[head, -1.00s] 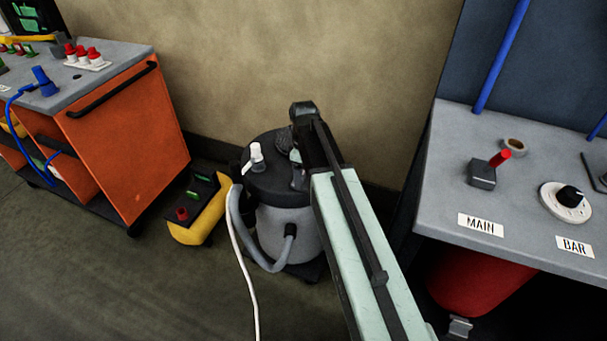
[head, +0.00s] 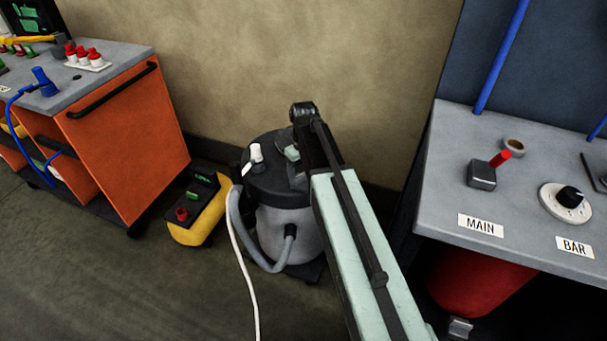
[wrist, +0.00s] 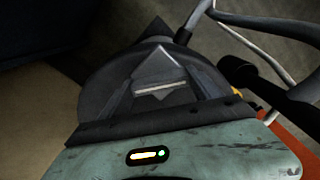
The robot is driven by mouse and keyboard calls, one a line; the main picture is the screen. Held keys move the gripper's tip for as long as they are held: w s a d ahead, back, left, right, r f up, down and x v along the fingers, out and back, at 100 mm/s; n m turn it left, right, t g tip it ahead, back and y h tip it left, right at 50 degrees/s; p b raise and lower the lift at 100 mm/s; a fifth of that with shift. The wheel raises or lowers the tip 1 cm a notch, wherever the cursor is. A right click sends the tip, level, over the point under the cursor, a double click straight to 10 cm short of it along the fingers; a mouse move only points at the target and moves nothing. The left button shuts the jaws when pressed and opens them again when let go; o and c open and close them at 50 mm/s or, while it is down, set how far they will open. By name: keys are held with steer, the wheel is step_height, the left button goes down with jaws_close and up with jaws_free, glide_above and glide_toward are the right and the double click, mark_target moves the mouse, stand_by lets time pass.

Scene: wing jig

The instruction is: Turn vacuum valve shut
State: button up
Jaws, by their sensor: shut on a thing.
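The vacuum (head: 284,228) is a grey drum with a dark lid, standing on the floor by the wall. My gripper (wrist: 162,84) is over its lid and shut on a dark grey knob (wrist: 160,72) with a pale line across it, which I take to be the vacuum valve. The knob sits between the two dark fingers in the wrist view. In the head view my arm and gripper body hide it, and the fingertips cannot be made out.
A white-topped fitting (head: 256,153) and a grey hose (head: 240,235) are on the vacuum's left. A yellow box (head: 197,215) stands beside it. An orange cart (head: 130,150) is at left; a grey bench (head: 450,180) with a red-lever switch (head: 484,174) is at right.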

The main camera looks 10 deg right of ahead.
mark_target(303, 173)
steer(key=m, duration=0.5)
steer(key=shift+m, duration=0.3)
steer(key=m, duration=0.5)
steer(key=shift+m, duration=0.3)
steer(key=o, duration=1.4)
step_height(303, 173, up, 8)
steer(key=p, duration=0.8)
steer(key=shift+f, duration=0.1)
